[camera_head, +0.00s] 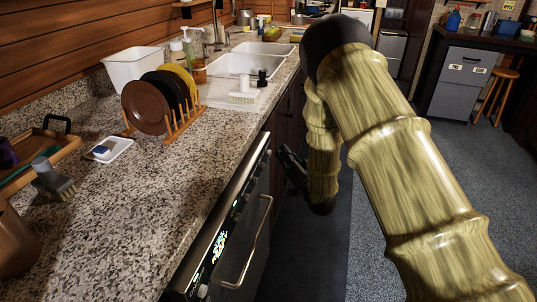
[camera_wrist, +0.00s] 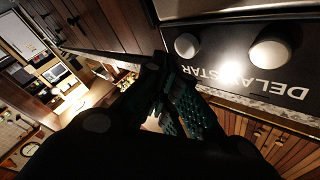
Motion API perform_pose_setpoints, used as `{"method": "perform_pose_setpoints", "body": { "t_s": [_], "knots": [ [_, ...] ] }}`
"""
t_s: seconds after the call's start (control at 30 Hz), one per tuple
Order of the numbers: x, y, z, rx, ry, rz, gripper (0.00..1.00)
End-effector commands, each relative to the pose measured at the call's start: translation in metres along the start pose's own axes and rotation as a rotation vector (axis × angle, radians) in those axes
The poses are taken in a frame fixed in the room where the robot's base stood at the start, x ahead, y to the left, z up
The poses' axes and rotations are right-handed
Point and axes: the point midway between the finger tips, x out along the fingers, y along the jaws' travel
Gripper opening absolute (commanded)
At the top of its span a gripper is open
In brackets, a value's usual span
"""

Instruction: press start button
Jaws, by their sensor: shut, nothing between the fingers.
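The dishwasher (camera_head: 238,238) stands under the counter's front edge, with a bar handle and a lit strip on its control panel (camera_head: 216,246). In the wrist view the dark panel (camera_wrist: 230,92) fills the upper right and bears the upside-down words "DELAY START", partly washed out by glare. Two round pale buttons, one on the left (camera_wrist: 187,45) and one on the right (camera_wrist: 270,50), sit beside the lettering. I cannot tell which is the start button. My gripper (camera_head: 284,154) is in front of the dishwasher's far end. Its teal fingers (camera_wrist: 180,105) are shut and empty, apparently apart from both buttons.
The granite counter (camera_head: 110,210) runs along the left with a plate rack (camera_head: 180,125), a small white tray (camera_head: 108,150) and a brush (camera_head: 55,180). A double sink (camera_head: 248,65) is farther back. Open floor lies on the right, beyond my arm.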

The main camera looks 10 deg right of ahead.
Motion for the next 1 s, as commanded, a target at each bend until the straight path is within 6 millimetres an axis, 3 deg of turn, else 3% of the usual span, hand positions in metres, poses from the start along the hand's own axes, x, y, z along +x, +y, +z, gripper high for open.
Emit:
{"method": "perform_pose_setpoints", "body": {
  "t_s": [1.0],
  "knots": [
    [0.0068, -0.006, 0.0053, 0.0, 0.0, 0.0, 0.0]
  ]
}}
